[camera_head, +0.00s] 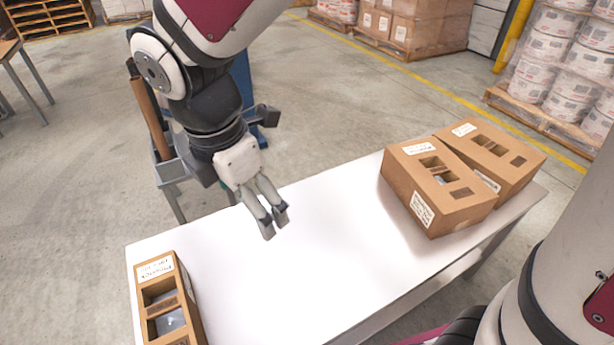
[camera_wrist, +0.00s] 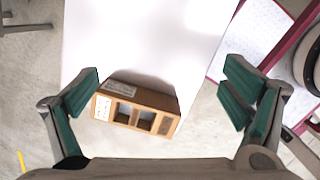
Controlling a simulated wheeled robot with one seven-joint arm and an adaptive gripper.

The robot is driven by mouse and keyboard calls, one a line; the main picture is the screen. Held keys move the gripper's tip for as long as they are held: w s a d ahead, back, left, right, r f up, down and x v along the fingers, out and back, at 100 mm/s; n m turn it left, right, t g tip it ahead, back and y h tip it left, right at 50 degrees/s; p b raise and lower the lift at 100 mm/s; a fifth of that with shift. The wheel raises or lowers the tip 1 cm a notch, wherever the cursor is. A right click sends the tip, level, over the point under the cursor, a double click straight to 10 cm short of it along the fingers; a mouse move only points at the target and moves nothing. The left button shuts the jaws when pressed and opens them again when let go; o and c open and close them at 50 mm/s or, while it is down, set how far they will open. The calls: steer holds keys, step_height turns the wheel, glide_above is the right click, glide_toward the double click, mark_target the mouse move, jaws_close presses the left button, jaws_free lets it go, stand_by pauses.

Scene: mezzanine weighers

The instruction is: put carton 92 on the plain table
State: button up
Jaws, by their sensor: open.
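Three brown cartons with cut-out windows and white labels rest on a white table (camera_head: 300,262). One carton (camera_head: 167,300) stands alone at the near left end; the other two, a front carton (camera_head: 437,185) and a rear carton (camera_head: 492,155), sit close together at the right end. The label print is too small to tell which is carton 92. My gripper (camera_head: 275,228) is open and empty above the table's far edge, between the lone carton and the pair. In the wrist view, one carton (camera_wrist: 136,106) shows between the spread fingers, below them and apart.
The table's middle is clear. A brown-topped table (camera_head: 8,48) stands at the far left. Behind my arm is a grey-framed stand (camera_head: 170,175). Pallets of wrapped boxes (camera_head: 412,30) and white tubs (camera_head: 560,75) stand beyond a yellow floor line.

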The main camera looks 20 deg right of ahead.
steer(key=s+d+r+m, duration=0.3)
steer(key=s+d+m, duration=0.1)
steer(key=d+m, duration=0.3)
steer(key=s+d+r+m, duration=0.3)
steer(key=s+d+m, duration=0.1)
steer(key=d+m, duration=0.3)
steer(key=s+d+m+y, duration=0.1)
steer(key=s+d+m, duration=0.3)
steer(key=s+m, duration=0.5)
steer(key=shift+s+d+f+m, duration=0.2)
steer(key=shift+s+m, duration=0.15)
steer(key=shift+m, duration=0.35)
step_height(320, 180, up, 16)
steer(key=t+p, duration=0.3)
steer(key=p, duration=1.1)
steer(key=shift+w, duration=0.1)
steer(key=shift+c, duration=0.3)
